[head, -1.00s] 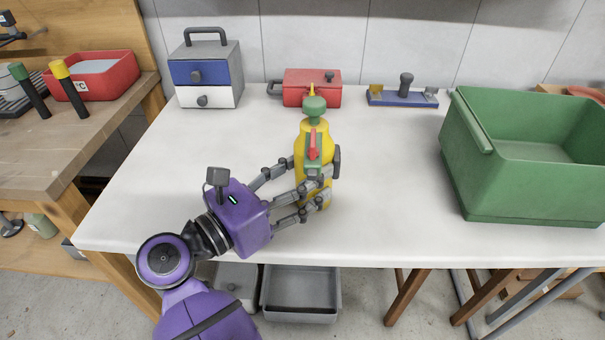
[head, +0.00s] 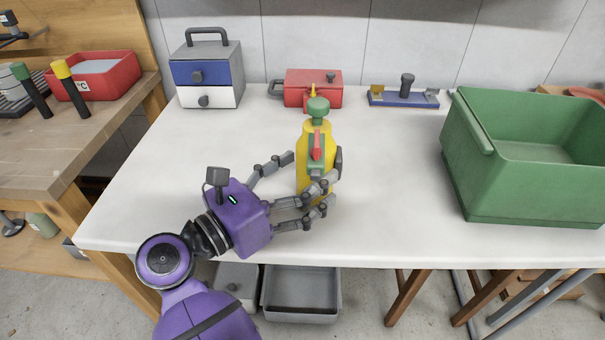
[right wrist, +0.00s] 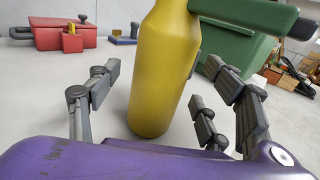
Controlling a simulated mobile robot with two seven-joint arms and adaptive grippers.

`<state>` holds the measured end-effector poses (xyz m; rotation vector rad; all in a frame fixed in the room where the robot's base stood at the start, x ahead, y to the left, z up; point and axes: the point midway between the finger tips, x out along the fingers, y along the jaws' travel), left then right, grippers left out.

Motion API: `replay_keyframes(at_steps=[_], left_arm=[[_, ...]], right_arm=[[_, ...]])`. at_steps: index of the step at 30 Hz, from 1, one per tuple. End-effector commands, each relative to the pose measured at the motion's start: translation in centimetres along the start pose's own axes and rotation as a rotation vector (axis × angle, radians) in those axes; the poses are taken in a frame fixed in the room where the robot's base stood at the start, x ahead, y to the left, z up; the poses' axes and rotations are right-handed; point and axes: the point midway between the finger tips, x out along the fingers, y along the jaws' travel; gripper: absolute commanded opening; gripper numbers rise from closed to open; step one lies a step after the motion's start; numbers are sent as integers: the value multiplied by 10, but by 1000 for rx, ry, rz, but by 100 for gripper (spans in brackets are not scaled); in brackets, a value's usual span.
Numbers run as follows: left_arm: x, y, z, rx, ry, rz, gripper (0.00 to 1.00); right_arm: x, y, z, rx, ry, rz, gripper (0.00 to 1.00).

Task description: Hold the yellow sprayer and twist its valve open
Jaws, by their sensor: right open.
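The yellow sprayer (head: 303,160) stands upright on the white table, with a green knob (head: 317,106) on top and a red lever (head: 317,146) on its green front part. My right gripper (head: 311,176) is open around the sprayer's body, one finger on its left and two on its near right side. In the right wrist view the yellow body (right wrist: 163,75) stands between the spread fingers (right wrist: 160,92), with visible gaps on both sides. The sprayer's top is out of that view. My left gripper is not in view.
A green crate (head: 560,190) stands at the right. At the back are a drawer box (head: 215,62), a red box (head: 325,88) and a blue tool base (head: 400,98). The table left of the sprayer and between it and the crate is clear.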

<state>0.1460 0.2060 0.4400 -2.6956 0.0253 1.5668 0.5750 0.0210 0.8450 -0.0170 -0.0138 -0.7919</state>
Motion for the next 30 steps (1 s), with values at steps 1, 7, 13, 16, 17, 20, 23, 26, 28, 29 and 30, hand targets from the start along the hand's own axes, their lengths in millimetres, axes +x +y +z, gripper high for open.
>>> replay_keyframes(at_steps=[1,7,13,16,17,20,23,26,28,29,30], left_arm=[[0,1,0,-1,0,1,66],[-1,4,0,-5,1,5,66],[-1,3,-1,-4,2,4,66],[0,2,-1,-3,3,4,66],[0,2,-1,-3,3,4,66],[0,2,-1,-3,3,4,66],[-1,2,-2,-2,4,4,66],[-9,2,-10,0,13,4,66],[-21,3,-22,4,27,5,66],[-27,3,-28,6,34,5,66],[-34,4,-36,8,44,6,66]], right_arm=[[-7,3,2,13,25,6,72],[-13,4,2,12,23,7,72],[-42,3,0,5,16,8,72],[-57,2,0,4,12,7,72],[-61,1,0,3,12,5,72],[-72,1,-1,1,9,5,72],[-80,0,0,0,7,5,73],[-83,1,6,0,4,7,73],[-84,1,12,4,4,10,73],[-85,2,15,5,4,11,73],[-84,2,18,7,5,13,73]])
